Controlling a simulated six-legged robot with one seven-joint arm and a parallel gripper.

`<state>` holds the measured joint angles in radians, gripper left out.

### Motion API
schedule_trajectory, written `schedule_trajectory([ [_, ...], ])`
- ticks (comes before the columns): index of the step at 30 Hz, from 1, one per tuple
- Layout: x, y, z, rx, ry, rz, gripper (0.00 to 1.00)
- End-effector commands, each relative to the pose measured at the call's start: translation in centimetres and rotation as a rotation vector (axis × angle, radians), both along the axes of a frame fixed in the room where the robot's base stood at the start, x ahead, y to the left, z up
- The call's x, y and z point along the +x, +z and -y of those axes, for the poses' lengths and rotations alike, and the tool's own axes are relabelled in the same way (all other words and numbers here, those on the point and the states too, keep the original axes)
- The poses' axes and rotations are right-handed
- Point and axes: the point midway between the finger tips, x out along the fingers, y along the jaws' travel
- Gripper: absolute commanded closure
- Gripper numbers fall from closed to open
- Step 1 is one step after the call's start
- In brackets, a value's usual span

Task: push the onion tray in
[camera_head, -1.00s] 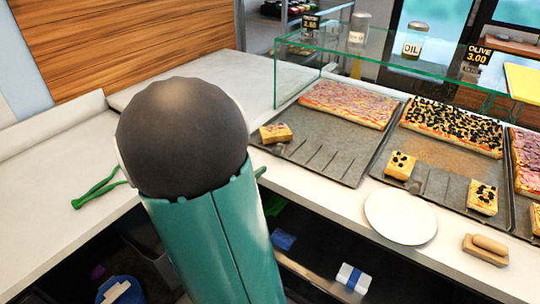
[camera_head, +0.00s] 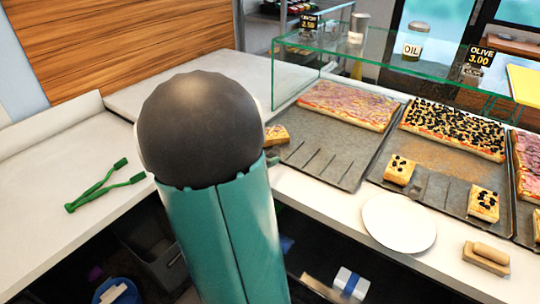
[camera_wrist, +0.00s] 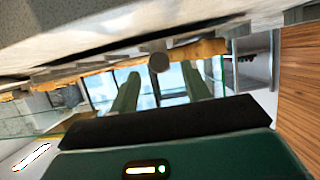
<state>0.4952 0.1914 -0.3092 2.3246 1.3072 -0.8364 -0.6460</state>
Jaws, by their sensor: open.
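The onion tray (camera_head: 318,160) is the dark grey tray at the left of the display in the head view. It holds a sheet of onion pizza (camera_head: 348,104) at its back and a small slice (camera_head: 276,135) at its left edge. My arm covers its near left part. My gripper is hidden behind my arm in the head view. In the wrist view my gripper (camera_wrist: 160,82) shows two green fingers standing apart, with nothing clearly held between them. That view looks upside down, with a grey surface and pizza-like edges close above the fingers; contact cannot be told.
A glass shelf (camera_head: 400,75) stands over the trays. The olive tray (camera_head: 435,185) is directly to the right.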

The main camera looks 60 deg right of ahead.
Motion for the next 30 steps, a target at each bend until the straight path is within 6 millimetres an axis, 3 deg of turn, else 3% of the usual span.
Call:
schedule_trajectory([
  [6,-0.5,-1.0,2.5,0.0,-0.001,-0.002,0.53],
  [16,-0.5,-1.1,3.0,0.0,0.0,0.0,0.53],
  [23,-0.5,-1.1,3.0,0.0,0.0,0.0,0.98],
  [30,-0.6,-1.1,3.8,-0.001,-0.001,0.0,1.0],
])
